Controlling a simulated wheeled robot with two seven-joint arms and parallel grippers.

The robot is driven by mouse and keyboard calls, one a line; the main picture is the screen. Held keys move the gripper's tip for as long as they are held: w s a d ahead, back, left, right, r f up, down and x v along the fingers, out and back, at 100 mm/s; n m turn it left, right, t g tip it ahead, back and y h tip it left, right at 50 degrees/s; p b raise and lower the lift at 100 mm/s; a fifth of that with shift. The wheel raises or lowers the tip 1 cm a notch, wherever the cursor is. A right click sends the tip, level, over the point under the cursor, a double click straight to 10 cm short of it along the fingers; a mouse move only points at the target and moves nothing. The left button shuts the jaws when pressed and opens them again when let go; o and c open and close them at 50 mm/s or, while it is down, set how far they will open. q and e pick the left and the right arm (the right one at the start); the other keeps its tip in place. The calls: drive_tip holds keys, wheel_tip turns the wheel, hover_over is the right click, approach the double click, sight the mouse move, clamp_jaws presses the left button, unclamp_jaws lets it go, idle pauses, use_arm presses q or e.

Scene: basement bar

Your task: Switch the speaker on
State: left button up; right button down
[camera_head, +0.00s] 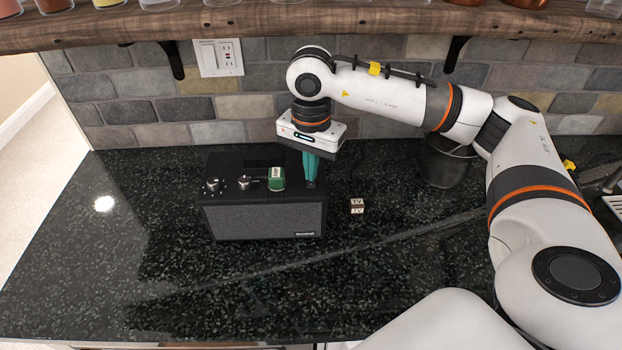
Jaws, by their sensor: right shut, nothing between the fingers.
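The speaker (262,221) is a black box with a grey front grille, standing on the dark stone counter. Round knobs (213,185) sit on the left of its top, with a small green-and-white item (276,178) to their right. My right gripper (311,181) points straight down over the right end of the speaker's top. Its teal fingers are together with nothing between them, and the tips are at or just above the top surface; I cannot tell whether they touch. The spot under the fingertips is partly hidden. My left gripper is not in view.
A small lettered block (357,206) lies right of the speaker. A dark bucket (445,162) stands behind my right arm. The counter's front left is clear.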

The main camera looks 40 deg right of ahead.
sight(311, 184)
drive_tip(key=shift+f+b, duration=1)
idle(0.9)
drive_tip(key=shift+r, duration=0.2)
drive_tip(key=shift+r+p, duration=1.95)
drive_tip(key=shift+r, duration=1.45)
drive_tip(key=shift+f, duration=0.1)
